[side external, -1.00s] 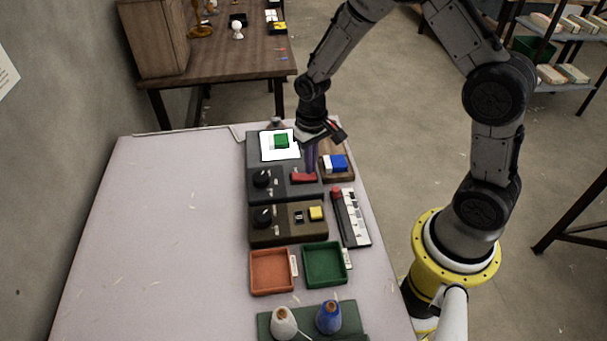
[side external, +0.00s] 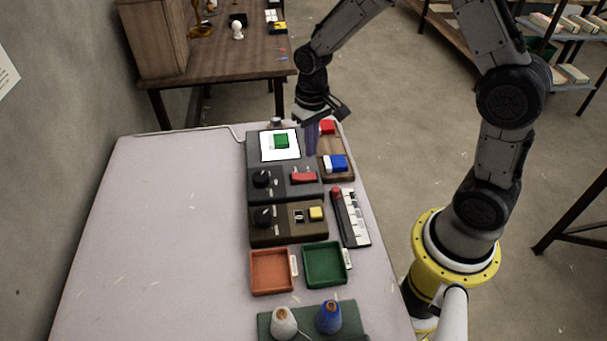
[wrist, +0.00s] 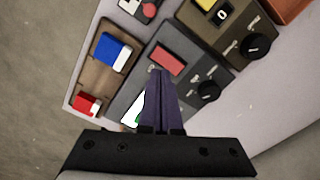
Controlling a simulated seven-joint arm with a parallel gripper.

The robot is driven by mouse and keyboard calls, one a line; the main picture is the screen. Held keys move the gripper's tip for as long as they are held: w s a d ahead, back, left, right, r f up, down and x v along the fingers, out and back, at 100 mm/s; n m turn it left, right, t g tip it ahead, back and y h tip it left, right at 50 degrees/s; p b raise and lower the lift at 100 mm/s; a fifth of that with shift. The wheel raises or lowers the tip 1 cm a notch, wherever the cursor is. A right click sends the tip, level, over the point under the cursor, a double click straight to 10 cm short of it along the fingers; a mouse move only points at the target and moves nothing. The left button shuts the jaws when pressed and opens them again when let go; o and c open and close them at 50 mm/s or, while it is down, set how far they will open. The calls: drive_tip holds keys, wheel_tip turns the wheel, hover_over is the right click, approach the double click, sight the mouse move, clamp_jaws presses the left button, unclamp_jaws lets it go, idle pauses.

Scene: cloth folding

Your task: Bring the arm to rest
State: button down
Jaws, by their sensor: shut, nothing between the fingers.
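My gripper (side external: 311,150) hangs over the far end of the table, beside the white screen and the wooden tray, with its fingers pointing down. In the wrist view its purplish fingers (wrist: 157,75) are together with nothing between them. They cover part of the white screen with the green square (side external: 281,142). Whether the fingertips touch the panel below cannot be told.
A wooden tray (side external: 343,178) holds a red-and-white block (side external: 327,127) and a blue-and-white block (side external: 337,162). Dark panels carry knobs, a red switch (side external: 303,176) and a yellow button (side external: 316,213). An orange tray (side external: 271,287), a green tray (side external: 341,277) and two cones stand nearer. The table's left side (side external: 160,230) is clear.

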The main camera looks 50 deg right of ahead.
drive_tip(key=s+a+r+t, duration=0.1)
drive_tip(key=s+r+t, duration=0.1)
drive_tip(key=r, duration=0.6)
drive_tip(key=s+a+r+t, duration=0.1)
drive_tip(key=s+r+t, duration=0.15)
drive_tip(key=r, duration=0.65)
drive_tip(key=s+r+n+t, duration=0.1)
drive_tip(key=s+n, duration=0.2)
drive_tip(key=s, duration=1.3)
drive_tip(key=shift+a, duration=0.3)
